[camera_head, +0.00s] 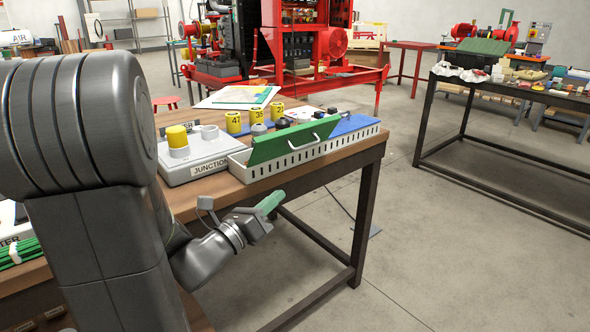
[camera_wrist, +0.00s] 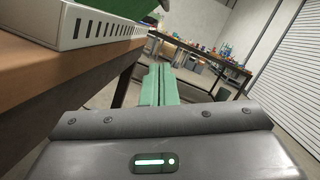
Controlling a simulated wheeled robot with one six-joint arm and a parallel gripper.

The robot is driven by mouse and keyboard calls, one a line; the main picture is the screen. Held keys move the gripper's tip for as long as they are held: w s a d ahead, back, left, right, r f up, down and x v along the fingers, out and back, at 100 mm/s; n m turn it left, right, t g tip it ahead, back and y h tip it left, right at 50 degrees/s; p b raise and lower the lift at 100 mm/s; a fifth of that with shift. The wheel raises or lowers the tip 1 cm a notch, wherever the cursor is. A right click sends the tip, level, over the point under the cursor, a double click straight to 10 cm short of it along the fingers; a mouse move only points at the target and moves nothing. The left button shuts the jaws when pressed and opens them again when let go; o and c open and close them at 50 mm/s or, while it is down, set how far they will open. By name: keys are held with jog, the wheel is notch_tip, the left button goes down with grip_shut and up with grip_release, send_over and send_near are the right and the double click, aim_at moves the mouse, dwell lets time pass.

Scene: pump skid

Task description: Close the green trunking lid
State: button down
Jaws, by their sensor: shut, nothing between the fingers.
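The green trunking lid (camera_head: 293,140) stands tilted up over the left part of the white slotted trunking (camera_head: 330,143), near the table's front edge. It has a pale bar handle on its front face. My gripper (camera_head: 272,201) has green fingers and is shut and empty. It is in front of and below the trunking, past the table's edge, touching neither. The fingers (camera_wrist: 158,84) also show in the wrist view.
A grey junction box (camera_head: 200,160) with a yellow-topped part sits left of the trunking. Several yellow numbered cylinders (camera_head: 257,117) stand behind it. The wooden tabletop (camera_head: 225,190) ends at a dark frame. The floor to the right is open up to another bench (camera_head: 520,90).

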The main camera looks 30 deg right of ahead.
aim_at(301, 147)
jog(key=w+d+r+m+g, duration=0.1)
jog(key=w+d+r, duration=0.2)
jog(key=d+r, duration=0.3)
jog(key=shift+d+p, duration=0.3)
jog(key=shift+d, duration=1.45)
jog(key=shift+d, duration=0.1)
jog(key=shift+r, duration=0.1)
jog(key=shift+r+n, duration=0.15)
jog(key=shift+n, duration=0.25)
